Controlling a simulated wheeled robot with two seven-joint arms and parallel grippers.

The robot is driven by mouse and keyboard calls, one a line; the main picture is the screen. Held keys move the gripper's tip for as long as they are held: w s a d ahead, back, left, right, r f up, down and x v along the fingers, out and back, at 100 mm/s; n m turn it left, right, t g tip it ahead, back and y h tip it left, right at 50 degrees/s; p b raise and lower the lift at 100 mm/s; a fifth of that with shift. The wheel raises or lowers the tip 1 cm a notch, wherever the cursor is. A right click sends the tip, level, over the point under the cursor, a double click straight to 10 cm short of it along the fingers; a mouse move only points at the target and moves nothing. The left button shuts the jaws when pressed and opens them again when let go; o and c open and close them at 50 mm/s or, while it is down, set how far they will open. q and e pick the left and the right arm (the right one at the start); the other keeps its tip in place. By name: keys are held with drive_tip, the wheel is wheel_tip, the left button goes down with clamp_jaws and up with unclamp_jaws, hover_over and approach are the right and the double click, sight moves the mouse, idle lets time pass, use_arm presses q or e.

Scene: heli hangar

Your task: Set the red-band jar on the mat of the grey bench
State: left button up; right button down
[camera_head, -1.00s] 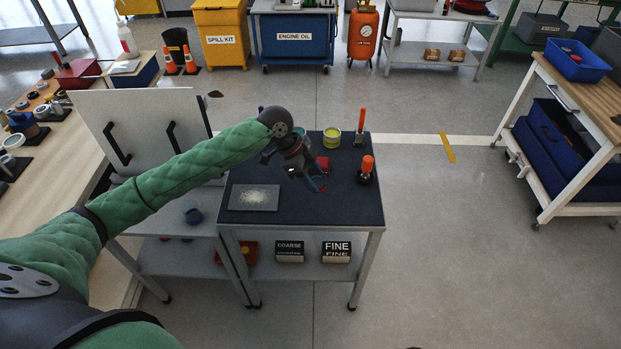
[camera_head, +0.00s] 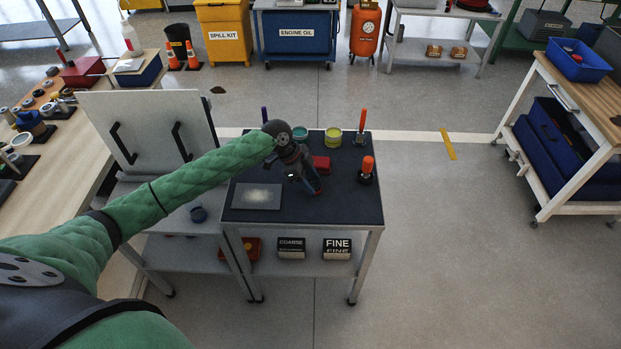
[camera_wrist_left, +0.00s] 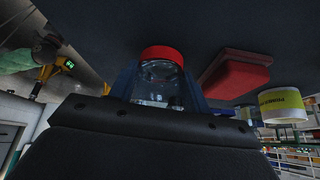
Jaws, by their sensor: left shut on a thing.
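In the left wrist view, my left gripper (camera_wrist_left: 158,95) is shut on a clear glass jar (camera_wrist_left: 160,85) with a red band (camera_wrist_left: 162,54) at its far end. In the head view, my left gripper (camera_head: 312,184) points down over the dark mat (camera_head: 300,215) on top of the grey bench (camera_head: 371,240). The jar is mostly hidden by the gripper there. The jar is close to the mat, but I cannot tell whether it touches. My right gripper is not in view.
On the bench stand a red block (camera_head: 321,164), a yellow tin (camera_head: 333,138), a teal tin (camera_head: 299,133), an orange-handled tool (camera_head: 361,125) and an orange-topped bottle (camera_head: 366,170). A grey plate with pale powder (camera_head: 257,196) lies at left. The front right of the mat is clear.

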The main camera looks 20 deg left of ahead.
use_arm(q)
drive_tip(key=shift+f, duration=0.15)
drive_tip(key=o, duration=1.1)
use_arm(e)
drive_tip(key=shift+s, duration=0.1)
use_arm(q)
drive_tip(key=shift+a+r, duration=0.25)
drive_tip(key=shift+r, duration=0.2)
drive_tip(key=b+v, duration=0.3)
drive_tip(key=v, duration=0.8)
drive_tip(key=shift+r, duration=0.15)
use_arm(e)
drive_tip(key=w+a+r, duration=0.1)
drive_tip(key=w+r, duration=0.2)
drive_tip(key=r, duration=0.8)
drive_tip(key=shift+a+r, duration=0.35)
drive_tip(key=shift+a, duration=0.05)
